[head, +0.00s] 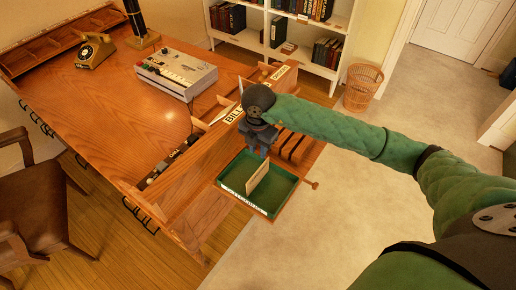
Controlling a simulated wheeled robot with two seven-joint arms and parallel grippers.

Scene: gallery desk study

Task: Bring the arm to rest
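My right arm reaches in from the right side of the head view. Its gripper (258,152) points down over the near end of the desk, above a green-lined tray (232,189). Its two small fingers look apart, with nothing seen between them. A pale card or thin board (258,176) stands tilted in the tray, just below the fingertips and seemingly apart from them. My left gripper is not in view.
A chair (35,205) is at left. A bookshelf (285,30) and wicker basket (362,86) stand behind. Open floor lies to the right.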

